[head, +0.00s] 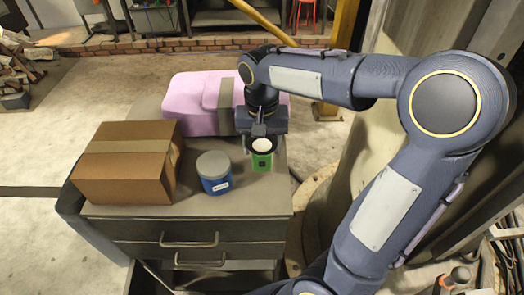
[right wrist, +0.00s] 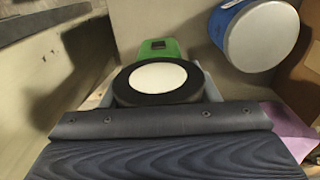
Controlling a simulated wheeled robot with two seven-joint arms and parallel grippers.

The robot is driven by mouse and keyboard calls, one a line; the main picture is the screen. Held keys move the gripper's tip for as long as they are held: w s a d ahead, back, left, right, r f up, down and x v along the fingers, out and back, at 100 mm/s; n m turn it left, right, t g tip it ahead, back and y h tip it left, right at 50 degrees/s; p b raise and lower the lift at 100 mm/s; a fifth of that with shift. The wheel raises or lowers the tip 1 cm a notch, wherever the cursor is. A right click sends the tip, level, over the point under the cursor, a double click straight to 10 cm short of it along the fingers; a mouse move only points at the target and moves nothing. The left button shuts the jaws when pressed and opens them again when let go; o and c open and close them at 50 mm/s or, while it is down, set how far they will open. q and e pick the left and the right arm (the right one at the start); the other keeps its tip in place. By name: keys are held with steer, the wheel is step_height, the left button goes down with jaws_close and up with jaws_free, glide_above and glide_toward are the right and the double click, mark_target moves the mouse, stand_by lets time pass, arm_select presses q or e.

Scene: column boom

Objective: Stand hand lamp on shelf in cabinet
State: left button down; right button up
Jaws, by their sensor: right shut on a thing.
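The hand lamp (head: 262,162) is green with a black rim and a white round face. In the right wrist view the hand lamp (right wrist: 158,48) shows its white face toward the camera. My right gripper (head: 264,139) is shut on the lamp, with a finger on each side of its head. The lamp is over or at the right part of the cabinet (head: 240,205) top; I cannot tell if it touches. The cabinet is grey with drawers, and an open space shows below them. My left gripper is not in view.
A blue tin with a grey lid (head: 215,173) stands left of the lamp. A cardboard box (head: 126,163) fills the left of the top, and a pink case (head: 195,103) lies behind. A thick round column (head: 345,180) rises at the right. The front right top is clear.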

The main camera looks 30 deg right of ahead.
mark_target(262, 154)
steer(key=shift+w+d+f, duration=0.15)
steer(key=shift+w+f, duration=0.05)
steer(key=shift+f, duration=0.8)
steer(key=shift+w+d+f, duration=0.1)
steer(key=shift+w+f, duration=0.05)
steer(key=shift+f, duration=0.85)
steer(key=shift+f, duration=0.1)
steer(key=o, duration=1.1)
steer(key=shift+f, duration=0.1)
